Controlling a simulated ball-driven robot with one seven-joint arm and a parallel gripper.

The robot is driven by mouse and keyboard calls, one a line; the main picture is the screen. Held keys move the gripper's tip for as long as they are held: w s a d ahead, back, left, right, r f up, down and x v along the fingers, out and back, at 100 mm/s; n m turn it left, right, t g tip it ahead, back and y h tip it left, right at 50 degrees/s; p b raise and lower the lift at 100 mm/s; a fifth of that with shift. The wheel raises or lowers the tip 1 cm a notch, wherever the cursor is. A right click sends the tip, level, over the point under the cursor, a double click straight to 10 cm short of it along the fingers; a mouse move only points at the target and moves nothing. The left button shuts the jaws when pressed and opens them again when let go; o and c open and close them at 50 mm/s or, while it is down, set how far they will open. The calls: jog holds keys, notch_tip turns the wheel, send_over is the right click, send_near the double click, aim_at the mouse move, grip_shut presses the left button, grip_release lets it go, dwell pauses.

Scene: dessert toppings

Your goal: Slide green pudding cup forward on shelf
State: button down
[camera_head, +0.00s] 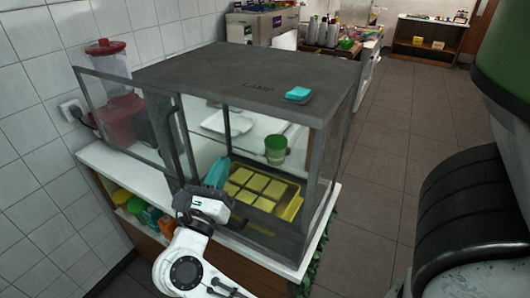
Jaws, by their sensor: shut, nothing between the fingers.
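The green pudding cup (276,150) stands upright inside the grey-framed display case, toward its right side and seen through the glass. It appears to rest on the upper shelf. My gripper (208,203) is at the case's near left side, lower and to the left of the cup, well apart from it. It is shut and holds nothing. Its fingertips are hard to make out against the case frame and a teal object (217,173) beside it.
The display case (240,75) has an open glass door (125,120) on the left. A white tray (228,122) sits left of the cup, and a yellow tray (291,207) of yellow squares lies below. A red blender (110,65) stands behind the door.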

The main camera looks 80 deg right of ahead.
aim_at(272, 148)
jog(key=s+f+m+g+y, duration=0.2)
jog(key=f, duration=0.1)
jog(key=s+f+m+g+y, duration=0.1)
jog(key=m+y, duration=0.1)
jog(key=shift+f, duration=0.4)
jog(key=shift+g, duration=0.3)
jog(key=p+x, duration=0.5)
jog(key=x, duration=0.8)
jog(key=shift+w, duration=0.1)
jog(key=shift+d+f, duration=0.2)
jog(key=shift+d, duration=0.25)
jog(key=shift+x, duration=1.8)
jog(key=shift+a, duration=0.1)
